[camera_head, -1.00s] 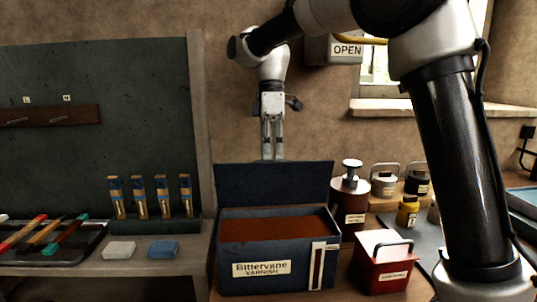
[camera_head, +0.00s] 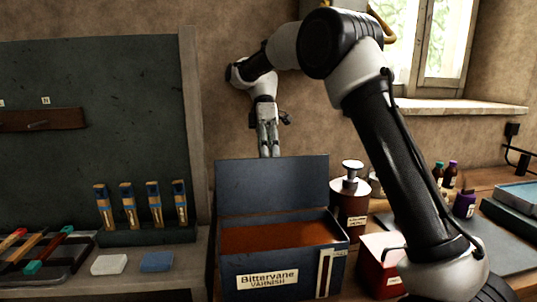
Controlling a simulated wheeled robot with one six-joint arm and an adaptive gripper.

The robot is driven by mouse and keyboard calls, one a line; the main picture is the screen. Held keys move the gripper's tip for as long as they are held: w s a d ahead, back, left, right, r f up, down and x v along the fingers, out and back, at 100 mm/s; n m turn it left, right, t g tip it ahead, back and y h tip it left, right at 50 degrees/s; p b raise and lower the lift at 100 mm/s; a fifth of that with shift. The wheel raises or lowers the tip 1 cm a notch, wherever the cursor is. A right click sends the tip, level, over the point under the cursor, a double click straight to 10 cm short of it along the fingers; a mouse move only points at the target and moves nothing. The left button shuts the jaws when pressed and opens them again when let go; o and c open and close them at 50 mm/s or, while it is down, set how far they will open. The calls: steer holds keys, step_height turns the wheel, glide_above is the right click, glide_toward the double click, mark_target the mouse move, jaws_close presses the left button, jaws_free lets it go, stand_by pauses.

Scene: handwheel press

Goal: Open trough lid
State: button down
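The blue trough (camera_head: 308,266), labelled "Bittervane Varnish", stands on the bench with reddish-brown varnish inside. Its blue lid (camera_head: 272,186) stands up at the back edge, so the trough's top is open. My gripper (camera_head: 269,155) points down just above the lid's upper edge, near the middle. Its two fingers are close together with a narrow gap. The fingertips end at or behind the lid's edge, so I cannot tell whether they touch it.
A red box with a handle (camera_head: 379,268) and a dark red canister (camera_head: 351,205) stand right of the trough. Small bottles (camera_head: 464,204) stand at the right. My arm crosses the right side.

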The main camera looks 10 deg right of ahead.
steer(key=shift+s+a+f, duration=0.15)
steer(key=shift+s+f, duration=0.05)
steer(key=shift+f, duration=0.9)
steer(key=c, duration=1.4)
jaws_free()
steer(key=shift+c, duration=0.5)
steer(key=shift+w, duration=0.1)
